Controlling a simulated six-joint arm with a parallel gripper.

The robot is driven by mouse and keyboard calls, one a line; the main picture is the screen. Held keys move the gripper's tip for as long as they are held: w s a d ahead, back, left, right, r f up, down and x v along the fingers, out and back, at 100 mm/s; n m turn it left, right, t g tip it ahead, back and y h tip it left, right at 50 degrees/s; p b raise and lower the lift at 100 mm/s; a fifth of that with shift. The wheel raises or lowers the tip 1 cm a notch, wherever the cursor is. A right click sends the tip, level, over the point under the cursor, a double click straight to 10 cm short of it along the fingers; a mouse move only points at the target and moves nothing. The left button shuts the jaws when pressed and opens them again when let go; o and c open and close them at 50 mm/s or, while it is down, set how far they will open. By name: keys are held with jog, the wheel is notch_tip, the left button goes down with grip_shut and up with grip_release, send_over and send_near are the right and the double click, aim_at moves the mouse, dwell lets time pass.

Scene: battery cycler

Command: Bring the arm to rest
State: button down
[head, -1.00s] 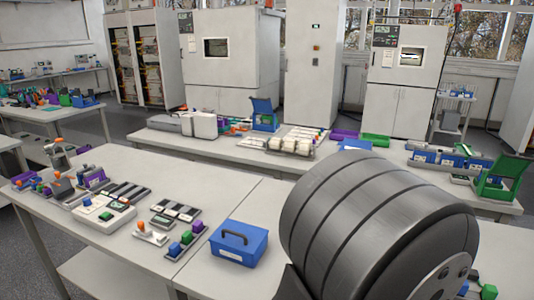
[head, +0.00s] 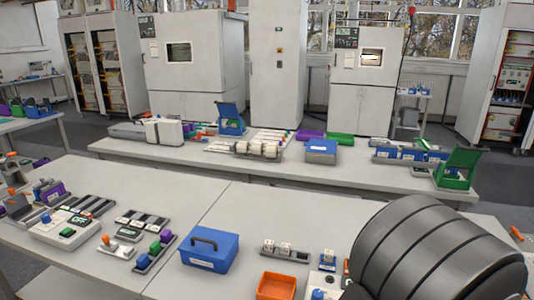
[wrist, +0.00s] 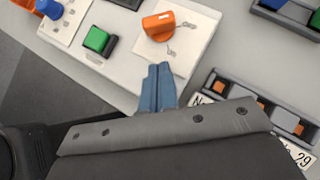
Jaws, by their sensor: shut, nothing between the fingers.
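My gripper (wrist: 158,88) shows in the wrist view with its two blue fingers closed together and nothing between them. The fingertips appear just below an orange rotary knob (wrist: 158,26) on a white panel (wrist: 128,62); I cannot tell how high above it they are. In the head view, the dark ribbed part of my arm fills the lower right, and my gripper is out of sight.
Near the knob are a green block (wrist: 98,40), a blue knob (wrist: 50,8) and a grey tray with orange-marked slots (wrist: 250,105). On the near bench stand a blue box (head: 210,248) and an orange bin (head: 276,287). A second bench (head: 350,172) runs behind.

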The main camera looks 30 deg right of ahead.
dwell(0.3)
jog(key=shift+w+r+m+h, duration=0.2)
jog(key=shift+w+m+h, duration=0.4)
jog(key=shift+w, duration=0.45)
jog(key=shift+w+r+m+h, duration=0.2)
jog(key=shift+w+m+h, duration=0.4)
jog(key=shift+w, duration=0.4)
